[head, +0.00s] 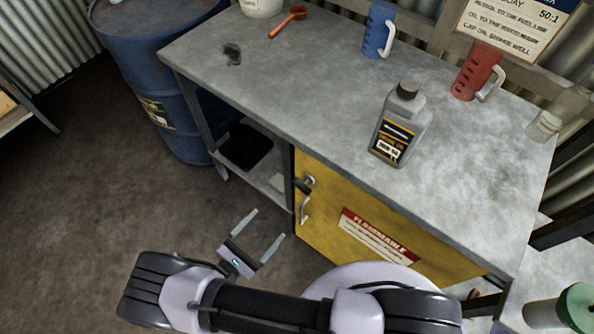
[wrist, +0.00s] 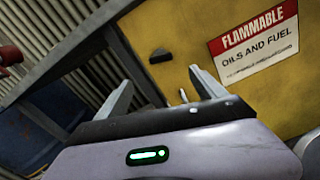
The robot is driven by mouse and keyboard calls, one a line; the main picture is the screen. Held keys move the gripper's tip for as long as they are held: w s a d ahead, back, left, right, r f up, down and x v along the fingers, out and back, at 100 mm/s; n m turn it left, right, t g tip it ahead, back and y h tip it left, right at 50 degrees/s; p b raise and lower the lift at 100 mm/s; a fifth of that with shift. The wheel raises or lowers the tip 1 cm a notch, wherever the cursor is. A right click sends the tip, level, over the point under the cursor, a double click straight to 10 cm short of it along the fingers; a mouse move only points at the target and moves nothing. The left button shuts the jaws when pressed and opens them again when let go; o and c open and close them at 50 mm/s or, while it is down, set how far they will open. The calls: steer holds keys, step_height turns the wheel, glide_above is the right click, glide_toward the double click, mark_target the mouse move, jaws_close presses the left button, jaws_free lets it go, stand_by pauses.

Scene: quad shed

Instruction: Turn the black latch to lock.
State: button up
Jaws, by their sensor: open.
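The black latch (head: 302,186) sits on the left edge of the yellow cabinet door (head: 330,215), just above a silver handle (head: 305,209). In the wrist view the latch (wrist: 160,56) shows as a small dark bar on the yellow door, lying roughly level in the picture. My gripper (head: 263,229) is open and empty, in front of and to the left of the cabinet, apart from the latch. In the wrist view its two fingers (wrist: 162,88) spread below the latch, and the handle is mostly hidden behind the gripper body.
The grey workbench (head: 310,75) stands over the cabinet, with an oil bottle (head: 401,125), a blue jug (head: 377,32) and a red jug (head: 476,72) on top. A blue drum (head: 165,90) stands at the left. The floor (head: 90,200) left of the cabinet is clear.

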mark_target(300, 189)
steer(key=b+x, duration=0.3)
steer(key=x, duration=1.4)
steer(key=shift+d, duration=0.2)
